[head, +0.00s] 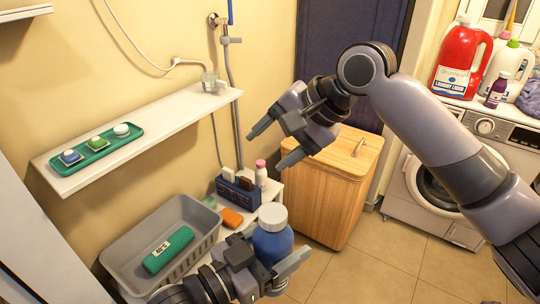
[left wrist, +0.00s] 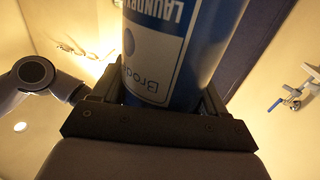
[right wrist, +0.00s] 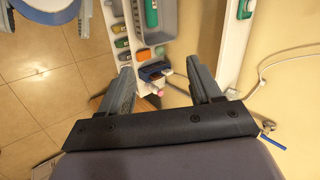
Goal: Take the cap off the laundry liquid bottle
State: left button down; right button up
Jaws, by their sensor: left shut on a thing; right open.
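A blue laundry liquid bottle (head: 272,244) with a white cap (head: 272,215) stands roughly upright in my left gripper (head: 268,264). The cap is on the bottle. In the left wrist view the bottle (left wrist: 185,50) sits between the shut fingers, its label upside down; the cap is out of that view. My right gripper (head: 265,149) is open and empty, above and apart from the bottle. The right wrist view shows its two fingers (right wrist: 160,72) spread with nothing between them.
A wooden cabinet (head: 328,190) stands behind the bottle. A grey basin (head: 125,262) is at lower left, below a wall shelf (head: 185,125). A caddy (head: 238,192) is near the bottle. A red laundry bottle (head: 458,62) stands on the washer (head: 500,130) at right.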

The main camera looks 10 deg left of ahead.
jog(key=s+r+g+h, duration=0.1)
jog(key=s+r+h, duration=0.2)
jog(key=s+r, duration=0.15)
jog(key=m+h, duration=0.1)
jog(key=h, duration=0.3)
send_over(270, 211)
jog(key=shift+w+a+r+g, duration=0.2)
jog(key=shift+w+r+g, duration=0.05)
jog(key=shift+r+g, duration=0.1)
jog(key=shift+s+d+m, duration=0.1)
jog(key=shift+s+m, duration=0.1)
jog(key=shift+m, duration=0.1)
jog(key=shift+s+d+f+h, duration=0.1)
jog(key=shift+f+h, duration=0.05)
jog(key=shift+h, duration=0.15)
notch_tip(270, 211, down, 8)
jog(key=shift+r, duration=0.2)
